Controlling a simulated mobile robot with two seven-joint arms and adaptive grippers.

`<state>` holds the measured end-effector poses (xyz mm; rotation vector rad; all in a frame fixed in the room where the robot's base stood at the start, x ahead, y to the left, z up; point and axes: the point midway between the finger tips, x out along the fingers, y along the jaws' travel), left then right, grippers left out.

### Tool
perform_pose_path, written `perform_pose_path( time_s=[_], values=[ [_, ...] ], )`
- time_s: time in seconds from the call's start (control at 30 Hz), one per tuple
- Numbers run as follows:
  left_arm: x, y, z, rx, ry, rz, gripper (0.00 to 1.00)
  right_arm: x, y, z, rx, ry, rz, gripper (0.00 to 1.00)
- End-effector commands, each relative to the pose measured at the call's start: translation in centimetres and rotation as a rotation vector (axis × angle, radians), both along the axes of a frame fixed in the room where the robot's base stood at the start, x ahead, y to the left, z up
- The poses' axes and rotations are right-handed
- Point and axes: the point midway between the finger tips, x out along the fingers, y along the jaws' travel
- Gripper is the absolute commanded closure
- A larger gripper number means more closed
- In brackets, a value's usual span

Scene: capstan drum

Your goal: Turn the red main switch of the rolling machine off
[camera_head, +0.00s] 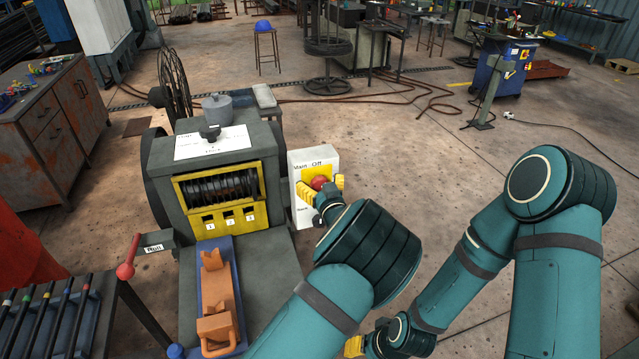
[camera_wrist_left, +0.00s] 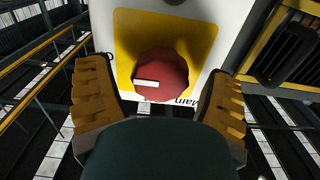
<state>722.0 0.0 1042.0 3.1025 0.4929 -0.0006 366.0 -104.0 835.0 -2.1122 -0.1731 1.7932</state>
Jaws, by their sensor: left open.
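The red main switch (camera_head: 319,183) is a round knob on a yellow plate on the white switch box (camera_head: 299,168), beside the rolling machine (camera_head: 213,150). In the left wrist view the red knob (camera_wrist_left: 165,68) faces me, with a white mark lying nearly level in the picture. My left gripper (camera_head: 321,188) is open at the box front. Its yellow fingers stand on both sides of the knob, with a visible gap to each in the left wrist view (camera_wrist_left: 155,75). My right gripper (camera_head: 362,346) is low in the head view, partly cut off and hidden.
A blue tray with an orange part (camera_head: 218,290) lies on the machine's front. A lever with a red ball (camera_head: 125,271) and a rack of rods (camera_head: 50,315) stand at left. A workbench (camera_head: 50,120) is further left. The floor right of the box is clear.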

Motion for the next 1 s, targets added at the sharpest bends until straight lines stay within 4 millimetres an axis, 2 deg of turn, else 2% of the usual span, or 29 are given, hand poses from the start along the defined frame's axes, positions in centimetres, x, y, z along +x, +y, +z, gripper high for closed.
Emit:
perform_pose_path(
  time_s=[0.27,0.3,0.47,0.5,0.77,1.0],
  values=[
    [0.1,0.0,0.0,0.0,0.0,-0.001,0.19,0.0,0.0,0.0,0.0,0.0,0.0,0.53],
    [0.1,0.0,0.0,0.0,0.0,-0.001,0.26,0.0,0.0,0.0,0.0,0.0,0.0,0.53],
    [0.1,0.0,0.0,0.0,0.0,-0.001,0.82,0.0,0.0,0.0,0.0,0.0,0.0,0.53],
    [0.1,0.0,0.0,0.0,0.0,-0.001,0.87,0.0,0.0,0.0,0.0,0.0,0.0,0.53],
    [0.1,0.0,-0.1,-0.018,-0.006,0.0,0.87,0.0,0.0,-0.4,-0.001,0.0,0.0,0.53],
    [0.1,0.1,-0.3,-0.117,-0.038,0.0,0.87,-0.4,0.1,-2.6,0.001,0.011,0.008,0.53]
  ],
)
